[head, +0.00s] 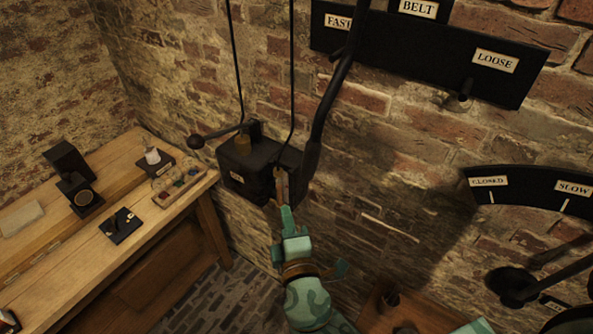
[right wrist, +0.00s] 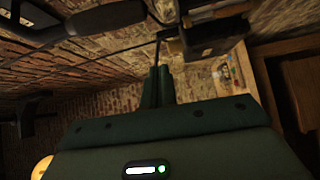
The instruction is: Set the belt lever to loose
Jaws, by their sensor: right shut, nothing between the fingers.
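The belt lever (head: 332,95) is a long dark bar that hangs from above, crosses the black plate (head: 420,52) and ends in a thicker grip (head: 311,158). It lies just right of the FAST label (head: 339,22), well left of the LOOSE label (head: 495,61). My right gripper (head: 284,205) is shut and empty, pointing up, a little below and left of the lever's grip. In the right wrist view its closed fingers (right wrist: 158,86) show together, and a dark bar lies at the upper left. Whether the fingers touch anything is unclear. My left gripper is out of view.
A black wall box (head: 247,165) with a ball-ended crank sits close beside the right gripper. A peg (head: 464,92) sticks out under LOOSE. A curved CLOSED–SLOW plate (head: 530,186) with a dark lever is at right. A workbench (head: 150,230) stands left.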

